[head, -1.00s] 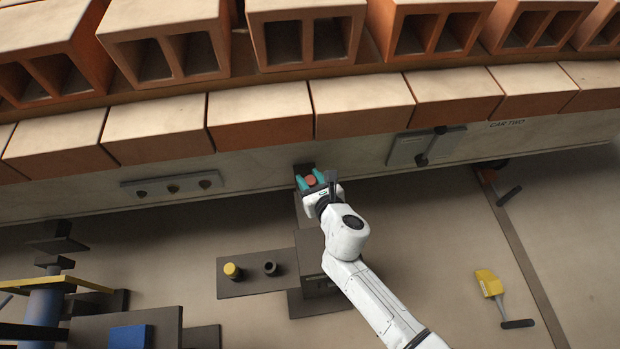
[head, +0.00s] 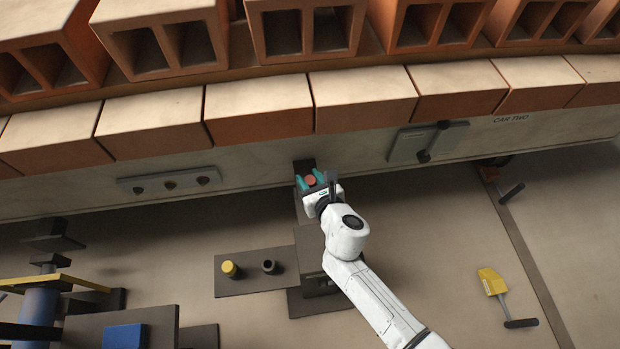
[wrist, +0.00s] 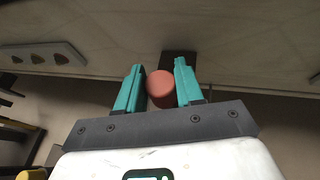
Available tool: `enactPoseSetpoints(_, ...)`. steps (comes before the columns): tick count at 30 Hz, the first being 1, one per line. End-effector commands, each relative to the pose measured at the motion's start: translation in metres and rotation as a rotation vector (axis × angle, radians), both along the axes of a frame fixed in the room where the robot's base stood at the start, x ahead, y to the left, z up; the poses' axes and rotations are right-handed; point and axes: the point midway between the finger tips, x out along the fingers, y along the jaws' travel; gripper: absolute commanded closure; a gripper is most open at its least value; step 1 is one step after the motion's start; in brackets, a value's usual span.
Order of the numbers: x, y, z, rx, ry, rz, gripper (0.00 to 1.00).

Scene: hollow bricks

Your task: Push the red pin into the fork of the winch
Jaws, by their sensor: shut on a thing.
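The red pin (head: 310,181) sits between the teal fingers of my gripper (head: 311,182), with its round top showing. In the wrist view the red pin (wrist: 160,86) is upright between the fingertips, and my gripper (wrist: 158,86) is shut on it. A dark bracket (head: 304,165) at the foot of the pale car wall lies just beyond the fingers. It also shows behind the pin in the wrist view (wrist: 178,62). It may be the winch fork, but I cannot tell; the pin's lower end is hidden.
The pale wall (head: 350,165) with rows of hollow bricks (head: 360,95) stands close beyond the gripper. A dark plate (head: 247,287) with a yellow-topped peg (head: 229,268) and a dark socket (head: 268,266) lies left of my arm. A yellow tool (head: 492,281) lies right on open floor.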

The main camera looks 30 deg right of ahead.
Motion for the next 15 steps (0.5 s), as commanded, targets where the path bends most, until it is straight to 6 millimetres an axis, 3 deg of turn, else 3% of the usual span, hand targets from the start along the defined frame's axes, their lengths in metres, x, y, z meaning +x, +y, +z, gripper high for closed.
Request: enactPoseSetpoints(15,0.000,0.000,-0.013,0.000,0.000,0.000,0.99)
